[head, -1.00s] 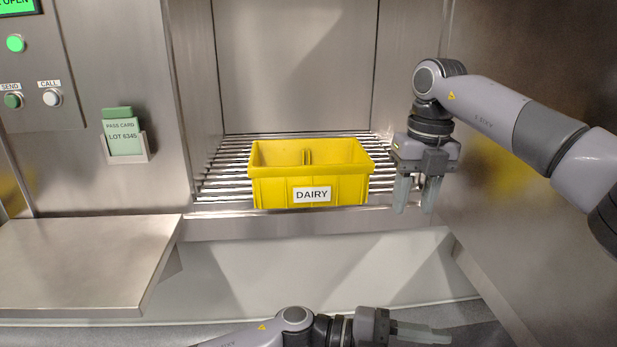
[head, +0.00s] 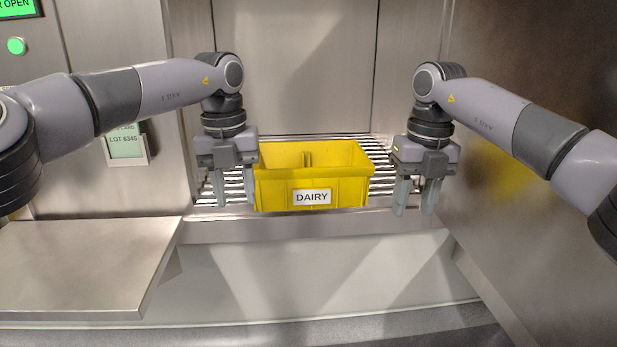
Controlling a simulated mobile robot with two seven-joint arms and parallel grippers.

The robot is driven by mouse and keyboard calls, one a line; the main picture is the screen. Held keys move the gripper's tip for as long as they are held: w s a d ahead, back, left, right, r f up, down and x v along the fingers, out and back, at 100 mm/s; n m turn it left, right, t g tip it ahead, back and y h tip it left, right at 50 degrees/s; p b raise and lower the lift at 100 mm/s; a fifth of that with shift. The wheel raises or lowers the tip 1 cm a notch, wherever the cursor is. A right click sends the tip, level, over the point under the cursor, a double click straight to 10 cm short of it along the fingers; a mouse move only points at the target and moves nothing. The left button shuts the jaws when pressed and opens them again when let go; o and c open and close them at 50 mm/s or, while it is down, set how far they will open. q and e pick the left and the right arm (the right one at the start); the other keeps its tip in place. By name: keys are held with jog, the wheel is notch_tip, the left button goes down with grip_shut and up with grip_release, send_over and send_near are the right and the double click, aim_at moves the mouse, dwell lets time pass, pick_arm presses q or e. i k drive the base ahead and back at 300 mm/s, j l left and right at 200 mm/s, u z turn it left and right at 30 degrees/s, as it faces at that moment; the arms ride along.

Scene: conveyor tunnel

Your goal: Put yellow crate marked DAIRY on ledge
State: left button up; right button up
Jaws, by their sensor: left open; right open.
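The yellow crate (head: 345,190) with a white DAIRY label sits upright on the roller bed (head: 385,205) in the tunnel opening. It has a divider inside and looks empty. My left gripper (head: 234,198) points down at the crate's left end, open, one finger close to the crate's side; I cannot tell whether it touches. My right gripper (head: 414,207) points down beyond the crate's right end, open, with a gap between. A flat steel ledge (head: 80,265) juts out at the lower left, bare.
A green pass card (head: 126,145) in a holder is on the left wall, partly behind my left arm. A green-lit button (head: 16,46) and a screen reading OPEN (head: 18,8) are at the upper left. A steel wall (head: 540,210) bounds the right side.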

aim_at(90, 260)
jog(key=i+j, duration=0.1)
jog(key=i, duration=0.4)
jog(key=i+j, duration=0.15)
jog(key=i, duration=0.35)
